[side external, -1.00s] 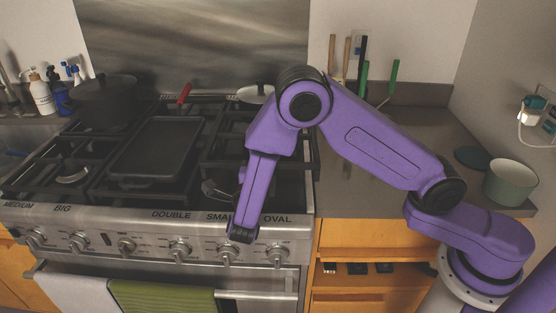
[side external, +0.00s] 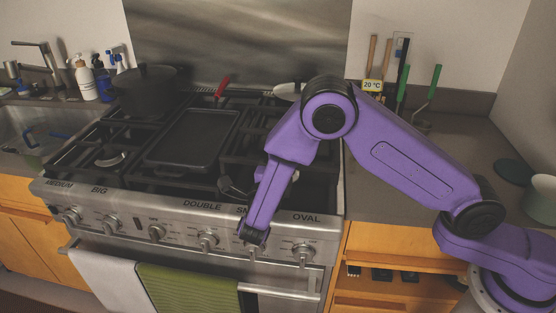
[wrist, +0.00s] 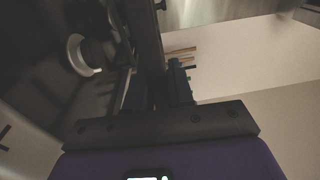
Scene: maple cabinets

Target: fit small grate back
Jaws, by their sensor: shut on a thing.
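In the wrist view, my gripper (wrist: 162,88) is shut on a dark bar, which looks like part of the small grate (wrist: 150,38). The bar runs up the picture from between the fingers, and the rest of the grate is hard to make out. In the side view, my arm reaches over the front right of the stove (side external: 190,195) and hides most of the hand. A small dark part shows left of my forearm; I cannot tell whether it is finger or grate. A pale round burner (wrist: 84,55) shows left of the bar. Whether the grate touches the stove is unclear.
A black griddle (side external: 193,138) lies mid-stove, with a dark pot (side external: 147,92) behind left. A red handle (side external: 222,86) and a pale lid (side external: 289,90) are at the back. Knobs (side external: 208,240) and towels (side external: 188,291) are in front.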

